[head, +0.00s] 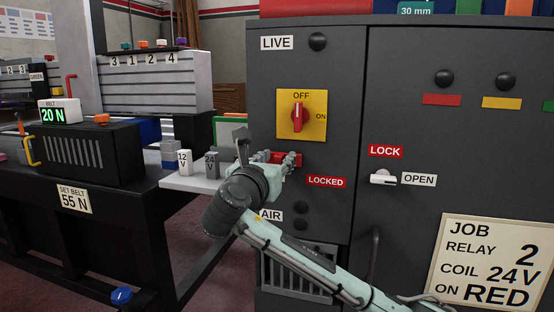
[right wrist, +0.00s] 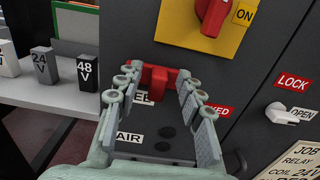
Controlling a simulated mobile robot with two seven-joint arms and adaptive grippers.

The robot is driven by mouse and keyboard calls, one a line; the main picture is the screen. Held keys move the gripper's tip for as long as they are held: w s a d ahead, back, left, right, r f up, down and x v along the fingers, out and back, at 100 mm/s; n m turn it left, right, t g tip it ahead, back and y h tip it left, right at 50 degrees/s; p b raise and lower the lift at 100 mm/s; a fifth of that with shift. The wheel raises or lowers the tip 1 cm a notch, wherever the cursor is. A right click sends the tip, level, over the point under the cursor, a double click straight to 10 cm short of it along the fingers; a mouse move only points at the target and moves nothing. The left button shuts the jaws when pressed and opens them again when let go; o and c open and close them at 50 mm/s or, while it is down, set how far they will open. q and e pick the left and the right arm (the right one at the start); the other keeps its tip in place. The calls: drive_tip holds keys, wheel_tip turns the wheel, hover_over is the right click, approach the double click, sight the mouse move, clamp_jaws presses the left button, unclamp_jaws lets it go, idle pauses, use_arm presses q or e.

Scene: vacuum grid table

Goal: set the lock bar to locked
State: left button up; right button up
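The lock bar is a red bar with a stubby grip on the dark cabinet front, below the yellow switch plate; it shows in the head view (head: 284,157) and in the right wrist view (right wrist: 156,80). A LOCKED label (head: 326,183) is at its right, and a partly hidden white label (right wrist: 142,98) is below it. My right gripper (head: 290,164) is at the bar. In the right wrist view its fingers (right wrist: 158,76) are spread, one on each side of the red grip; I cannot tell whether either touches it. My left gripper is not in view.
A red rotary switch (head: 298,114) on a yellow plate is just above. A white lever (head: 383,178) between LOCK and OPEN labels is at the right. A pale shelf (head: 190,183) with relay blocks marked 12 V (head: 184,162) and 24 (head: 211,165) is at the left.

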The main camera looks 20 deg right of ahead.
drive_tip(key=shift+w+d, duration=0.15)
drive_tip(key=shift+w, duration=0.1)
clamp_jaws()
idle(0.3)
